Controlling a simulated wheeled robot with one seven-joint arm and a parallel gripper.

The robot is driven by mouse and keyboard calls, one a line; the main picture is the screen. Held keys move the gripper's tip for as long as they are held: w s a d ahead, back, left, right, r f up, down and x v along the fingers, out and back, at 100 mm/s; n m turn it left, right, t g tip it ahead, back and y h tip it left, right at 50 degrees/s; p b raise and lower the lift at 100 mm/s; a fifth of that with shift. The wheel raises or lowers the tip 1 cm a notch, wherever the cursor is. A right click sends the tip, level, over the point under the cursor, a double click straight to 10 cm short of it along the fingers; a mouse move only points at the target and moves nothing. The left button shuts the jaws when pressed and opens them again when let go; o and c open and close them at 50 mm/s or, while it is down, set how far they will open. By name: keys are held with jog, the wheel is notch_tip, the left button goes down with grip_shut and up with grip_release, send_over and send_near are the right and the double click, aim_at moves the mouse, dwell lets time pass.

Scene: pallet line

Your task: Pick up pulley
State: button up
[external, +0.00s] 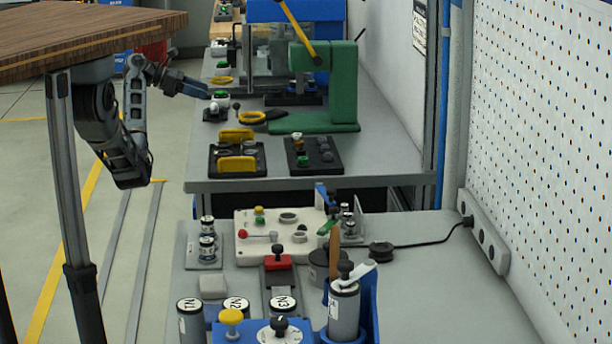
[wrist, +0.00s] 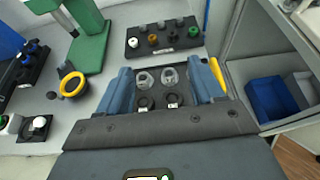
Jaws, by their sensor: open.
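I cannot tell for sure which part is the pulley. Candidates in the wrist view are two silvery ring-like parts (wrist: 144,79) and two dark round parts (wrist: 172,100) on a black tray, framed between my fingers. In the external view this black tray (external: 214,172), with yellow pieces on it, lies near the front left of the far grey table. A yellow ring on a dark piece (wrist: 73,86) lies apart, left of my gripper. My gripper (wrist: 163,80) is open and empty; in the external view it (external: 207,93) reaches over the table's left side.
A second black tray (wrist: 188,44) with several small parts sits beside the first. The green press (external: 345,85) stands behind them. A blue bin (wrist: 272,99) shows at the right of the wrist view. A nearer table (external: 440,290) holds a cluttered control box and canisters.

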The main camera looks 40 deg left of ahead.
send_near(223, 154)
jog(key=shift+w+d+r, duration=0.1)
jog(key=shift+w+d, duration=0.65)
jog(key=shift+w, duration=0.1)
jog(key=x, duration=0.8)
jog(key=shift+s+f, duration=0.15)
jog(key=shift+f, duration=0.3)
jog(key=c, duration=0.8)
jog(key=shift+r, duration=0.15)
jog(key=shift+r, duration=0.25)
notch_tip(223, 154, up, 4)
jog(key=shift+d+f, duration=0.1)
jog(key=s+d+r+p, duration=0.1)
jog(key=s+d+r, duration=0.1)
jog(key=d, duration=0.3)
jog(key=s+d+r, duration=0.2)
jog(key=d+r, duration=0.2)
jog(key=d, duration=0.2)
jog(key=shift+r+p, duration=0.25)
jog(key=shift+p, duration=0.1)
